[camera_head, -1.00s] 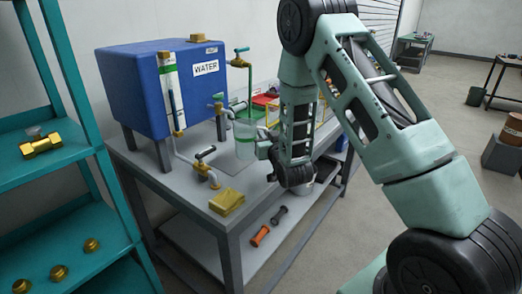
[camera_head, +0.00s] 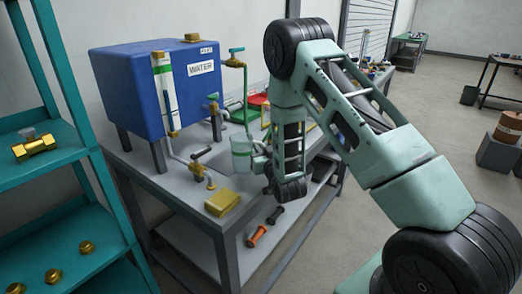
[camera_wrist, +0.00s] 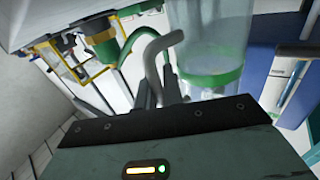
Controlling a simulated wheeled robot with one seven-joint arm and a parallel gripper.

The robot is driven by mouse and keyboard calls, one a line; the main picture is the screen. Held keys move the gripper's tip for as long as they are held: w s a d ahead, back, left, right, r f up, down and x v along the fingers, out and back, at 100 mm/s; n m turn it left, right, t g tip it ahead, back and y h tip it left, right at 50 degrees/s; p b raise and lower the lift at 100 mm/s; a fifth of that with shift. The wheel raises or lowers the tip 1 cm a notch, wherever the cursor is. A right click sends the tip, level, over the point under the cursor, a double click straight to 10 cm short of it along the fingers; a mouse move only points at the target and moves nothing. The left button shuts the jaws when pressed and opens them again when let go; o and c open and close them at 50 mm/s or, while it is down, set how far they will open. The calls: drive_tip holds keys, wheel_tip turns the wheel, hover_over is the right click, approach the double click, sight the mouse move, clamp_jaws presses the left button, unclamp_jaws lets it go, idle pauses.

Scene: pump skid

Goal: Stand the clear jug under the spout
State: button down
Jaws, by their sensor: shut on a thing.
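The clear jug (camera_head: 241,155) has a green band and is upright, or nearly so, by the right edge of the bench top in the head view. My gripper (camera_head: 260,157) is on its right side, shut on its handle. In the wrist view the jug (camera_wrist: 210,45) is right of the fingers, and the grey curved handle (camera_wrist: 152,60) passes between the fingertips (camera_wrist: 165,90). I cannot tell whether its base touches the bench. The spout's outlet is not clear.
The blue water tank (camera_head: 120,92) stands on the grey bench (camera_head: 165,190). A teal shelf (camera_head: 60,165) stands left.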

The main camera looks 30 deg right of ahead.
drive_tip(key=shift+s+f+b, duration=0.1)
drive_tip(key=shift+f+b, duration=0.2)
drive_tip(key=shift+f, duration=0.15)
drive_tip(key=c, duration=1.5)
unclamp_jaws()
drive_tip(key=shift+f, duration=0.1)
drive_tip(key=shift+a, duration=0.1)
